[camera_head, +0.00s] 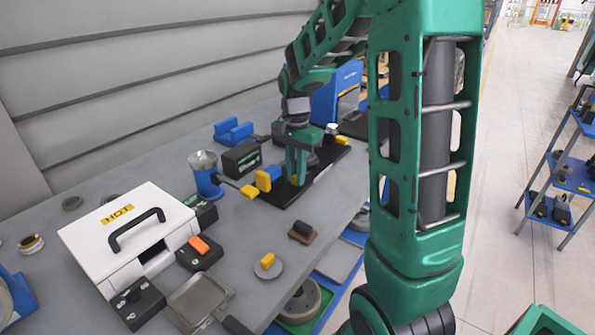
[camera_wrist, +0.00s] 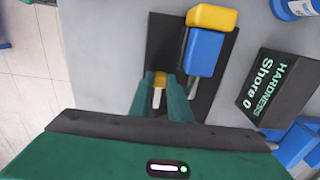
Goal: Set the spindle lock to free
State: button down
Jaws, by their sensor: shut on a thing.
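My gripper (camera_wrist: 160,92) is shut on a small yellow-tipped piece (camera_wrist: 159,80) with a pale lower part, seen between its green fingers in the wrist view. This may be the spindle lock; no label on it is readable. The piece stands over a long black base (camera_wrist: 165,45). A blue block with a yellow end (camera_wrist: 204,50) sits on the same base, close beside the fingers. In the head view my gripper (camera_head: 297,175) reaches down to the black base (camera_head: 325,168), next to the blue and yellow block (camera_head: 267,178). The fingers hide most of the held piece.
A black hardness box (camera_wrist: 278,88) stands near the base. A blue cup-like device (camera_head: 206,175), a white case (camera_head: 125,235) and small black boxes crowd the bench's left. A round piece with a yellow knob (camera_head: 268,265) lies nearer. The aisle floor (camera_head: 510,130) right is open.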

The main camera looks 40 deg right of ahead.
aim_at(294, 176)
jog(key=c, duration=1.6)
grip_release()
jog(key=shift+w+a, duration=0.2)
jog(key=shift+a, duration=0.15)
jog(key=shift+c, duration=0.2)
jog(key=shift+r, duration=0.15)
notch_tip(294, 176, up, 10)
jog(key=shift+d+r, duration=0.15)
jog(key=shift+r, duration=0.1)
jog(key=shift+s, duration=0.1)
jog(key=s+f+n, duration=0.3)
jog(key=s, duration=1.1)
jog(key=s+f+n, duration=0.4)
jog(key=s, duration=1)
jog(key=shift+d+n, duration=0.15)
jog(key=shift+n, duration=0.15)
